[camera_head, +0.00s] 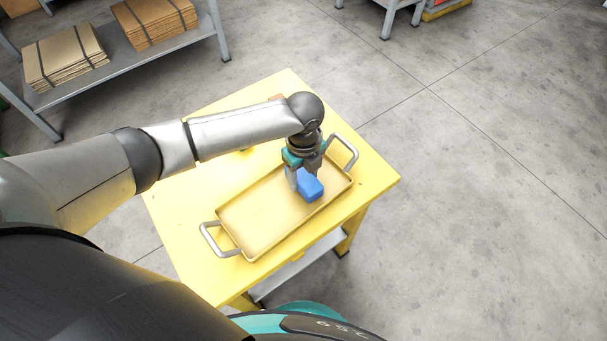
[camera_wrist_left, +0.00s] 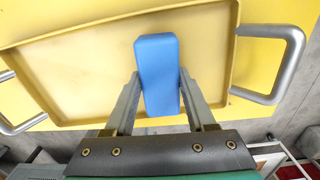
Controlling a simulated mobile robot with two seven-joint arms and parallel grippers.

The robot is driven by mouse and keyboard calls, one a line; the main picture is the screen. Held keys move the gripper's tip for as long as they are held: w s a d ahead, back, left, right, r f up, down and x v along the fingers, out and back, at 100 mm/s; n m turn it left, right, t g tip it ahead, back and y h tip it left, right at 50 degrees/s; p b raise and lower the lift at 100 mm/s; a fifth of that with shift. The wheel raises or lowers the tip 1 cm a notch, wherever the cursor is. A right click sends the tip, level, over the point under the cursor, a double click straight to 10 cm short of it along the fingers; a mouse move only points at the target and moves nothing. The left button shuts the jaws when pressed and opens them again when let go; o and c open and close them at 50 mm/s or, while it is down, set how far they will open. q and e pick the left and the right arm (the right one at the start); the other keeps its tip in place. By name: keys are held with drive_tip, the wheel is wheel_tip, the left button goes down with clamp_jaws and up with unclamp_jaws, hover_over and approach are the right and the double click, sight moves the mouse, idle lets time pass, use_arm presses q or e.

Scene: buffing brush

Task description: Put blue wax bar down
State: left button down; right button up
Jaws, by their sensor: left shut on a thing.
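The blue wax bar (camera_head: 310,187) is between the fingers of my left gripper (camera_head: 307,180), over the right part of a yellow tray (camera_head: 248,247). In the left wrist view the bar (camera_wrist_left: 157,62) sticks out beyond both fingertips of the left gripper (camera_wrist_left: 158,92), which is shut on it. I cannot tell whether the bar touches the tray floor. The tray (camera_wrist_left: 75,75) has a low rim and a metal handle at each end. My right gripper is not in view.
The tray lies on a yellow table (camera_head: 372,182). Part of a small brown object (camera_head: 277,98) shows behind my left arm. A grey shelf (camera_head: 125,55) with strapped cardboard stacks (camera_head: 65,55) stands at the back left. The tray's left part is empty.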

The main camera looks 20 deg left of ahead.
sight(304, 176)
use_arm(q)
drive_tip(key=shift+f, duration=0.15)
drive_tip(key=shift+c, duration=1.1)
unclamp_jaws()
wheel_tip(304, 176, up, 12)
drive_tip(key=p, duration=0.3)
drive_tip(key=shift+r+p, duration=0.2)
drive_tip(key=shift+p, duration=0.15)
